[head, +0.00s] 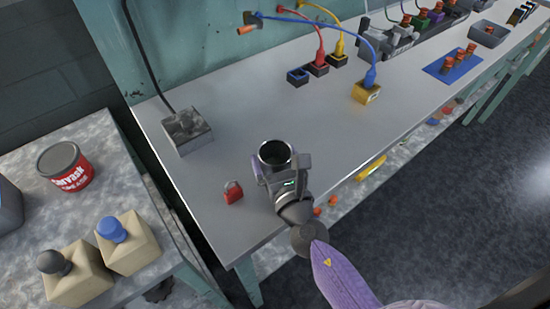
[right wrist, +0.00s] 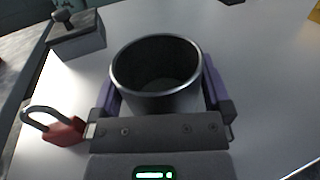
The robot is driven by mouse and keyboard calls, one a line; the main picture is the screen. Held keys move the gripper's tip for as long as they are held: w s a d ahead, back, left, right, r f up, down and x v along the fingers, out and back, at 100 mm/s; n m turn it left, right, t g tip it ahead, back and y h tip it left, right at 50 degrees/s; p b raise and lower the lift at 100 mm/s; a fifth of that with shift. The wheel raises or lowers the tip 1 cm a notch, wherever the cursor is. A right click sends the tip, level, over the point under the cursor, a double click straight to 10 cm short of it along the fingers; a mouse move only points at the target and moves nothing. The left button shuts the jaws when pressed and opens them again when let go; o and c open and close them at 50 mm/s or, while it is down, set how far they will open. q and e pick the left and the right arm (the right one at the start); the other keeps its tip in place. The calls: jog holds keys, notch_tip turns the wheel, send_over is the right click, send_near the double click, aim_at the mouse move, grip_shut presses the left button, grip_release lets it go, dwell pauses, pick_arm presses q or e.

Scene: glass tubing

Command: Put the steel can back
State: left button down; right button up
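The steel can (head: 275,153) is an open-topped, dark grey metal cylinder, upright over the near part of the grey bench. My right gripper (head: 279,165) is at the can, and its arm comes in from the lower right. In the right wrist view the can (right wrist: 157,75) stands between the two purple-backed fingers of the right gripper (right wrist: 165,95), one on each side, and they appear closed on its wall. Its inside looks empty. I cannot tell whether its base touches the bench. My left gripper is not in view.
A red padlock (head: 233,192) lies just left of the can. A grey metal box (head: 187,130) stands at the bench's left end. Cabled blocks, a yellow block (head: 366,92) and a blue mat (head: 440,70) are farther right. A red-labelled tin (head: 66,167) stands on the left table.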

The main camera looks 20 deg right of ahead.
jog(key=shift+r, duration=0.25)
pick_arm(q)
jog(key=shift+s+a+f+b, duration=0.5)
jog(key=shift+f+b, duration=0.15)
jog(key=shift+b, duration=0.05)
pick_arm(e)
jog(key=s, duration=1.2)
jog(key=shift+d, duration=0.2)
